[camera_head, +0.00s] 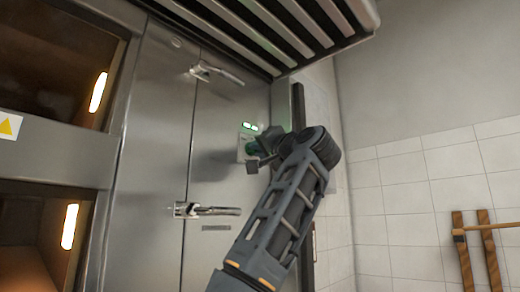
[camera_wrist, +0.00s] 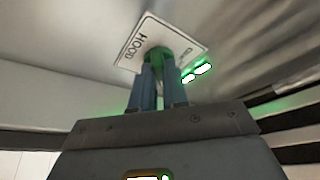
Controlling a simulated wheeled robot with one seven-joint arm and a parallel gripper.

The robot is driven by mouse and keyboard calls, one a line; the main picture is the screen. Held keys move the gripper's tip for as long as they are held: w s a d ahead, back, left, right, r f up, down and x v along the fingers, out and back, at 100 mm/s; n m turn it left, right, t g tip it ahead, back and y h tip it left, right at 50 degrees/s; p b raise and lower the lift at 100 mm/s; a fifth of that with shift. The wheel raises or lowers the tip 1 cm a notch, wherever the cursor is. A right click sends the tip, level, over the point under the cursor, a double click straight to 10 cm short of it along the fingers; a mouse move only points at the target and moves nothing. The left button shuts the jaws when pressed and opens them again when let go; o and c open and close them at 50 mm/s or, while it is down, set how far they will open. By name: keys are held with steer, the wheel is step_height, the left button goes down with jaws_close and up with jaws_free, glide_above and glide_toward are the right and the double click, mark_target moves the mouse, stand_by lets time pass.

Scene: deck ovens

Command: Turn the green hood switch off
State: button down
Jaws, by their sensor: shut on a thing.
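The green hood switch (camera_wrist: 158,54) sits on a white plate marked HOOD (camera_wrist: 133,52), fixed to the steel panel. Lit green marks (camera_wrist: 197,73) glow beside the plate in the wrist view, and they show above the switch (camera_head: 251,127) in the head view. My gripper (camera_wrist: 159,75) is shut on the switch, with one finger on each side of it. The fingers hide part of the switch. In the head view my gripper (camera_head: 255,155) is up against the plate, and my arm comes from below.
Steel doors with two lever handles (camera_head: 217,72) (camera_head: 207,210) stand left of the switch. Two lit oven windows (camera_head: 50,75) are at the far left. A slatted hood (camera_head: 270,25) hangs above. Wooden tool handles (camera_head: 462,250) lean on the tiled wall at right.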

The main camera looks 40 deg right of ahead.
steer(key=shift+d+f+n+b, duration=0.1)
steer(key=shift+f+n+b, duration=0.05)
steer(key=shift+n+b, duration=0.15)
steer(key=shift+d+n+y+b, duration=0.25)
steer(key=shift+n+y+b, duration=0.65)
steer(key=shift+n+y, duration=2.15)
steer(key=shift+d+n+y+b, duration=0.2)
steer(key=shift+n+y+b, duration=0.7)
steer(key=shift+n, duration=4.3)
steer(key=shift+d+n+y+b, duration=0.25)
steer(key=shift+n+y+b, duration=0.65)
steer(key=shift+n+y, duration=2.15)
steer(key=n+h, duration=0.2)
steer(key=shift+n+g, duration=0.3)
steer(key=shift+g, duration=0.1)
steer(key=c, duration=1.1)
jaws_free()
steer(key=shift+c, duration=0.2)
